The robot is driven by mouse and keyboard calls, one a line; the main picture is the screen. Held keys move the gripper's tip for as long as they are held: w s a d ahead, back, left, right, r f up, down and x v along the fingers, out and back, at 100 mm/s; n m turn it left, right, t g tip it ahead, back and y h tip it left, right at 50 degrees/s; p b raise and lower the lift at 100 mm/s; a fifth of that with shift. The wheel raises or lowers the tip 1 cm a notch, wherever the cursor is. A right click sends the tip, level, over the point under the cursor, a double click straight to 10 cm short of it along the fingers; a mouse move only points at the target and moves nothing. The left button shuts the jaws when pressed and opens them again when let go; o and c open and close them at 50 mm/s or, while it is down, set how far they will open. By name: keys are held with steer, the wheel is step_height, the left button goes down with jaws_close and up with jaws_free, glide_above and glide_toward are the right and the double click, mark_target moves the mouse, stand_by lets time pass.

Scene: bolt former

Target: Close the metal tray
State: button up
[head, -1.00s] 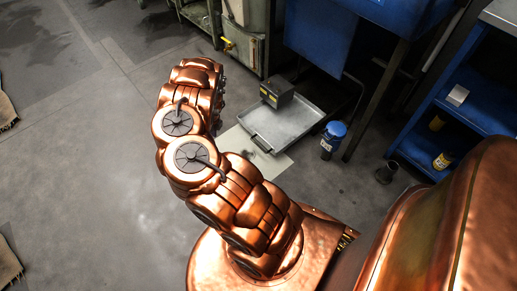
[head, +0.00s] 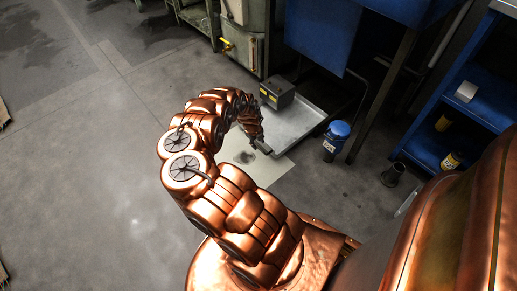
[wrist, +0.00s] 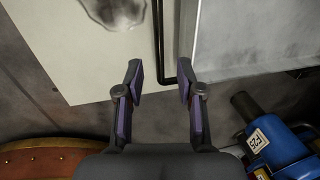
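The metal tray (head: 298,122) is a shallow grey pan on the floor, pulled out from under the blue machine. A dark box (head: 277,92) sits at its far left corner. My gripper (head: 262,150) is at the tray's near edge, where the handle is. In the wrist view, my gripper (wrist: 159,72) is open, its two fingers apart. The tray's dark bar handle (wrist: 159,40) runs up the picture between the fingertips, left of the tray wall (wrist: 188,30). I cannot tell whether a finger touches it.
A blue canister (head: 335,138) stands right of the tray and also shows at lower right in the wrist view (wrist: 282,150). A dark cup (head: 393,174) and blue shelves (head: 470,110) are farther right. A pale sheet (head: 265,170) lies under the tray. Floor to the left is clear.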

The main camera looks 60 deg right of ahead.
mark_target(259, 148)
steer(key=shift+d+f+b, duration=0.2)
steer(key=shift+f+b, duration=0.15)
steer(key=shift+f, duration=0.6)
steer(key=shift+d+f+b, duration=0.15)
steer(key=shift+f+b, duration=0.15)
steer(key=shift+f, duration=0.6)
steer(key=shift+c, duration=0.2)
jaws_close()
